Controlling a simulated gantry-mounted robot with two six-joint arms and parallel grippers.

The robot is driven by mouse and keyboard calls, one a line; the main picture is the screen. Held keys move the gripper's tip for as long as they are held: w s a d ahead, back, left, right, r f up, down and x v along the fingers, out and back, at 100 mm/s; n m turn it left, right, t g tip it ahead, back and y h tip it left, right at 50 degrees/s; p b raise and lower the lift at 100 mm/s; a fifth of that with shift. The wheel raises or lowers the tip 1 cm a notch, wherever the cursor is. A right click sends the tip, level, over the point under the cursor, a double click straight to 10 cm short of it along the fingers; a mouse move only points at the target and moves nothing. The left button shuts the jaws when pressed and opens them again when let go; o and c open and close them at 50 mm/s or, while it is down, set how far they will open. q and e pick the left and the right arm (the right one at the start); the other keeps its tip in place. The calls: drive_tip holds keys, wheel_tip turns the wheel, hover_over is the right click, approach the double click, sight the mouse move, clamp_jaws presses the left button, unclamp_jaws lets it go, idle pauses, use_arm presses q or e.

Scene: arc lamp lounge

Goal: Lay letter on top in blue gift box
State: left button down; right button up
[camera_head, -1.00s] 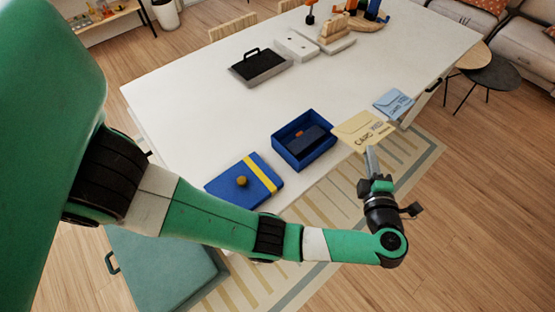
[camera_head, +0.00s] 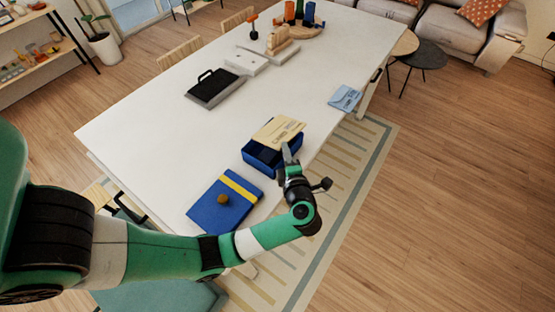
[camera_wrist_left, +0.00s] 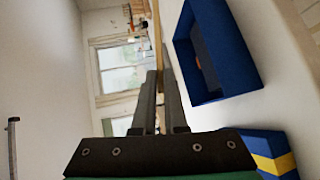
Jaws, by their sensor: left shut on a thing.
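The cream letter (camera_head: 278,131) is held by my left gripper (camera_head: 287,155), which is shut on its near edge. The letter is above the open blue gift box (camera_head: 262,165) and covers the far part of its opening in the head view. A dark item shows inside the box. In the left wrist view the blue gift box (camera_wrist_left: 237,50) is at the right, with a dark item and a small orange spot inside. The gripper's fingers (camera_wrist_left: 160,85) are close together there, and the letter seems edge-on. My right gripper is not in view.
A blue lid (camera_head: 211,214) with a yellow band and brown knob lies left of the box. A light blue envelope (camera_head: 345,98) lies near the table's right edge. A black-topped tray (camera_head: 214,88) stands farther back. The white table (camera_head: 150,135) is mostly clear at left.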

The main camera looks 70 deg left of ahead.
use_arm(q)
drive_tip(key=f, duration=0.2)
drive_tip(key=s+a+f+b, duration=0.1)
drive_tip(key=f, duration=0.1)
drive_tip(key=s+f+b, duration=0.1)
drive_tip(key=f, duration=0.1)
drive_tip(key=shift+a+f, duration=0.1)
drive_tip(key=shift+a, duration=0.1)
drive_tip(key=shift+f, duration=0.3)
drive_tip(key=c, duration=1.2)
unclamp_jaws()
drive_tip(key=shift+c, duration=0.2)
